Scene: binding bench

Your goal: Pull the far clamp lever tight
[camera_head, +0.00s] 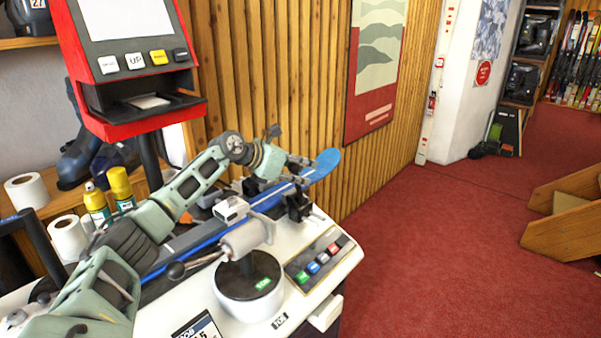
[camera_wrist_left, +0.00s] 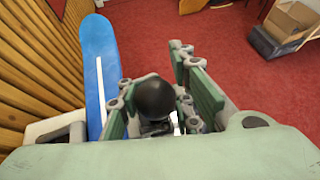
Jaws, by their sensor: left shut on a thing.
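My left gripper (camera_head: 303,172) reaches over the bench to the far end of the blue ski (camera_head: 321,167). In the left wrist view its green-padded fingers (camera_wrist_left: 165,105) stand on either side of the round black knob (camera_wrist_left: 154,97) of the far clamp lever, and the gripper is shut on it. The dark far clamp (camera_head: 298,206) sits beside the ski just below the gripper in the head view. The rest of the lever is mostly hidden by the fingers. The ski also shows left of the fingers in the left wrist view (camera_wrist_left: 99,55). My right gripper is not in view.
A silver cylinder on a round white base (camera_head: 248,283), with a black-knobbed handle (camera_head: 175,270), stands at the bench front. A button panel (camera_head: 318,258) lies right of it. A red screen terminal (camera_head: 130,60) rises behind. The wood-slat wall (camera_head: 270,80) is close; red floor is open to the right.

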